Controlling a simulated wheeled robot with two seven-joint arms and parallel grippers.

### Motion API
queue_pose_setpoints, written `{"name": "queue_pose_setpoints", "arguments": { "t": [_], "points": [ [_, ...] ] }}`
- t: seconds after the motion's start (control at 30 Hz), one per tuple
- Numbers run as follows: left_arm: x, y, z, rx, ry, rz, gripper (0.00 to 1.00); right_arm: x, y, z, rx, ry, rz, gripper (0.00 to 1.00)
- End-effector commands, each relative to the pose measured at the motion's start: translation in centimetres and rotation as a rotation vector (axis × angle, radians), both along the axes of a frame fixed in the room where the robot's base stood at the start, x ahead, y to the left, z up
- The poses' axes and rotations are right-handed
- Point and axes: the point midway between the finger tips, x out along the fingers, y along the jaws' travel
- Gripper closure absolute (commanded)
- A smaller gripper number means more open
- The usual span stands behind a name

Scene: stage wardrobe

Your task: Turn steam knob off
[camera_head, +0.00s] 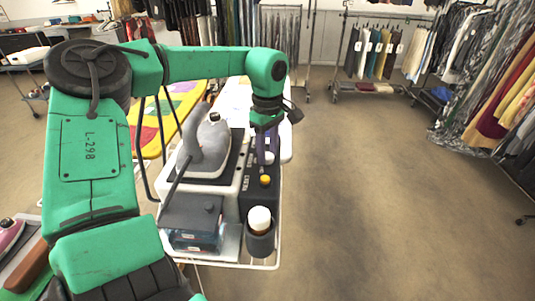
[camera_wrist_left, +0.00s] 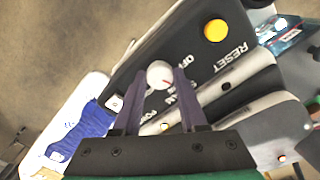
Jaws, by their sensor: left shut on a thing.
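The steam knob (camera_wrist_left: 159,74) is a white round knob with a red line, on a dark control panel (camera_wrist_left: 140,88) marked OFF and RESET. The red line points toward the lower right in the left wrist view. My left gripper (camera_wrist_left: 158,80) has its two purple fingers on either side of the knob, shut on it. In the head view my left gripper (camera_head: 264,156) reaches down to the panel, and the knob (camera_head: 269,158) shows pale at its fingertips. A partly hidden label lies below the knob between the fingers. My right gripper is not in view.
A yellow button (camera_wrist_left: 215,30) is beside RESET; it also shows in the head view (camera_head: 265,180). A grey iron (camera_head: 208,150) stands left of the panel. A holder with a white-topped bottle (camera_head: 259,220) is at the near end. Open floor (camera_head: 390,190) lies right.

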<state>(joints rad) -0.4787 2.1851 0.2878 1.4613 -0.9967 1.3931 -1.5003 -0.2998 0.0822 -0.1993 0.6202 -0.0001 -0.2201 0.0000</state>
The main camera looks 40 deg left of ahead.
Motion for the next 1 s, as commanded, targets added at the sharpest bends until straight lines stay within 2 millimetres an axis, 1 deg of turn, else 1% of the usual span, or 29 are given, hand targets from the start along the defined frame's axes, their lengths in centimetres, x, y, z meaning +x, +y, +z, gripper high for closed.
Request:
{"name": "queue_pose_setpoints", "arguments": {
  "t": [0.03, 0.1, 0.6, 0.8, 1.0],
  "points": [
    [0.1, 0.0, -0.1, 0.002, -0.005, 0.041, 1.00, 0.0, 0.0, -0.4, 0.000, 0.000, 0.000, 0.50],
    [0.1, 0.0, 0.0, 0.003, -0.006, 0.108, 1.00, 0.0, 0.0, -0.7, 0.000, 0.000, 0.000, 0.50],
    [0.2, 0.0, 0.1, 0.001, -0.008, 0.577, 1.00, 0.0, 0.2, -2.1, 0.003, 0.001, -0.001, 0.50],
    [0.2, 0.0, 0.2, 0.001, -0.009, 0.734, 1.00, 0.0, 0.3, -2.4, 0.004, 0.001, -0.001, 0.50],
    [0.2, 0.0, 0.2, 0.000, -0.009, 0.840, 1.00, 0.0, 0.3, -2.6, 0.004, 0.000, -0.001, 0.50]
  ]
}}
